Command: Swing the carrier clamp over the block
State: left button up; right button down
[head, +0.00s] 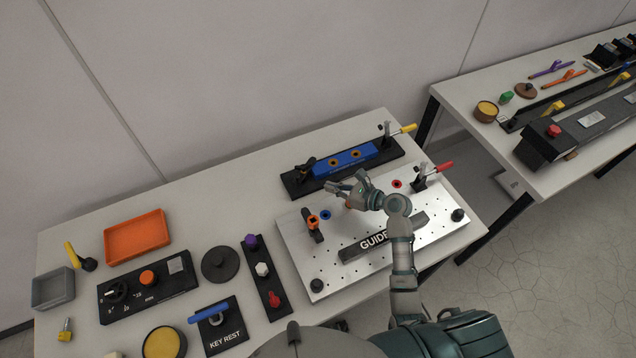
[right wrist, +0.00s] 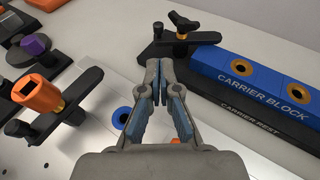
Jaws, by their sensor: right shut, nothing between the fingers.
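The blue carrier block (head: 345,161) lies on the black carrier rest (head: 297,186) at the back of the table; its label reads in the right wrist view (right wrist: 250,76). The black carrier clamp (head: 306,164), with a knob and brass-coloured collar, stands at the block's left end. In the right wrist view the clamp (right wrist: 185,37) points its arm right, towards the block's end; I cannot tell whether it touches the block. My right gripper (head: 336,185) is shut and empty, in front of the rest, apart from the clamp. Its fingertips (right wrist: 159,62) show below the clamp. My left gripper is not in view.
A silver guide plate (head: 330,277) lies under my right arm, with an orange-topped clamp (head: 312,222) and a red-handled clamp (head: 432,174). An orange tray (head: 137,235) sits left. Table between tray and rest is clear.

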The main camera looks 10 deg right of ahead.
aim_at(299, 179)
jog(key=x, duration=0.9)
jog(key=shift+w+a+f, duration=0.1)
jog(key=shift+a, duration=0.25)
jog(key=shift+d, duration=0.15)
